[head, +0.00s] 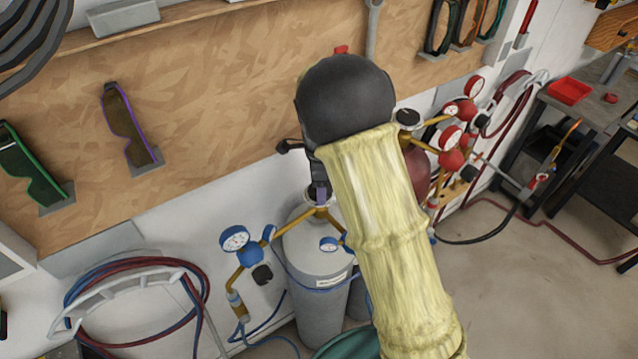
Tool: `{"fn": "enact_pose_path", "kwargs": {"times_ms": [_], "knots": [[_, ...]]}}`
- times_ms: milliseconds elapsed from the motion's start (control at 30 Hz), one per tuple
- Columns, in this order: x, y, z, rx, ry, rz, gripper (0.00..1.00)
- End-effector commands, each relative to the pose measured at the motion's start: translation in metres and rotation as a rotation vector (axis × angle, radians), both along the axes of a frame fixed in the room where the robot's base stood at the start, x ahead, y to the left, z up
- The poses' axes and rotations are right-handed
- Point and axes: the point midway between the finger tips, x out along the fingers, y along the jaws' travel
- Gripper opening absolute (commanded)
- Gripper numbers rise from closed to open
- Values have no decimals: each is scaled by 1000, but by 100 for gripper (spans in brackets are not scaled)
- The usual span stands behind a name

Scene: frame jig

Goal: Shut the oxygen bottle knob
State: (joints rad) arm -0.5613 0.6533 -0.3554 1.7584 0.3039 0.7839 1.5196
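The oxygen bottle is likely the grey cylinder (318,280) with blue gauges, standing against the wall at the lower middle of the head view. My arm, in a pale yellow sleeve with a black wrist, reaches in from the lower right. My gripper (319,190) points down at the top of this bottle. The knob is mostly hidden behind it. I cannot tell whether the fingers touch the knob or how far apart they are.
A second bottle (416,170), dark red, stands right behind my arm with red gauges (451,138) and a dark top knob (408,117). Coiled hoses (135,290) hang at left. A wooden board (220,100) with goggles backs the area. Floor at right is open.

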Motion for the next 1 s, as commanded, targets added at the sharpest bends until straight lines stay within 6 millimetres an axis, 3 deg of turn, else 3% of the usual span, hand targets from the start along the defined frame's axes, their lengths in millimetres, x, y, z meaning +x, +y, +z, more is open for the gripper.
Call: {"fn": "enact_pose_path", "kwargs": {"times_ms": [233,267,367,767,1000], "knots": [[-1,0,-1,0,4,-2,33],[-1,0,-1,0,4,-2,58],[-1,0,-1,0,4,-1,77],[0,0,4,1,0,0,77],[0,1,37,2,-4,1,77]]}}
